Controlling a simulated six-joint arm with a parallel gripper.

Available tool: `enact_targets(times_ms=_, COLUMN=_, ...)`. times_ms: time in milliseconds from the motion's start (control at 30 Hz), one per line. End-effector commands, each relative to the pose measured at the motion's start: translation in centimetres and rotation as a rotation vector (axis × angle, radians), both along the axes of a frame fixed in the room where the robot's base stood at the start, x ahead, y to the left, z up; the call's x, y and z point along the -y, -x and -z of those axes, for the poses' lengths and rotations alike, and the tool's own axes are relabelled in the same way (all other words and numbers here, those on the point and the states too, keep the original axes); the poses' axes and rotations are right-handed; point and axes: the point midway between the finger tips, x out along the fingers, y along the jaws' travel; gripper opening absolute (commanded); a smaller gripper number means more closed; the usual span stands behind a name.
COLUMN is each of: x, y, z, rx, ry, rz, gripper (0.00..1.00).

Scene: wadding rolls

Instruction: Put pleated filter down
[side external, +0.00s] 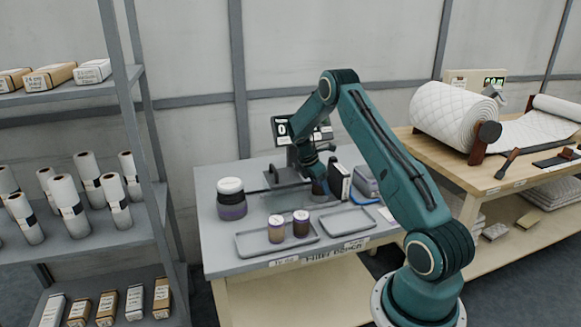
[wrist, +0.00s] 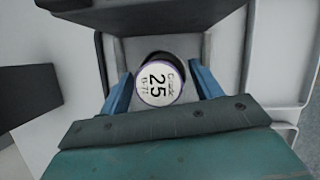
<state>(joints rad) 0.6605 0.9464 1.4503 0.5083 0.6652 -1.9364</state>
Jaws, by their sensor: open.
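A round item with a white top label reading "25" and a dark, purple-edged rim (wrist: 158,83) sits between the blue fingers of my gripper (wrist: 160,92) in the wrist view. I take it to be the pleated filter; its sides are mostly hidden. The fingers stand apart on either side of it, and I cannot tell whether they touch it. In the side external view my gripper (side external: 319,188) is low over the back of the grey bench (side external: 222,262), beside a black-and-white box (side external: 339,183). The item cannot be made out there.
The right tray (side external: 348,221) looks empty. A larger white-lidded tub (side external: 231,199) stands at the left. A display (side external: 283,128) rises behind my gripper. A grey container (side external: 365,181) is at the right.

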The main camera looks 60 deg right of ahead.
Motion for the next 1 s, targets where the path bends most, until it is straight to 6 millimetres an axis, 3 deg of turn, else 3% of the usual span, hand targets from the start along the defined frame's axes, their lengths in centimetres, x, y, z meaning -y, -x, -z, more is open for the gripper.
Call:
enact_targets(times_ms=267, x=-0.5, y=-0.5, z=-2.1, rx=0.001, ry=0.002, rz=-0.002, gripper=0.64)
enact_targets(times_ms=733, x=-2.8, y=-2.1, z=-9.0, rx=0.002, ry=0.002, rz=-0.001, gripper=0.64)
enact_targets(times_ms=1000, x=-3.6, y=-2.6, z=-11.3, rx=0.000, ry=0.001, rz=0.000, gripper=0.64)
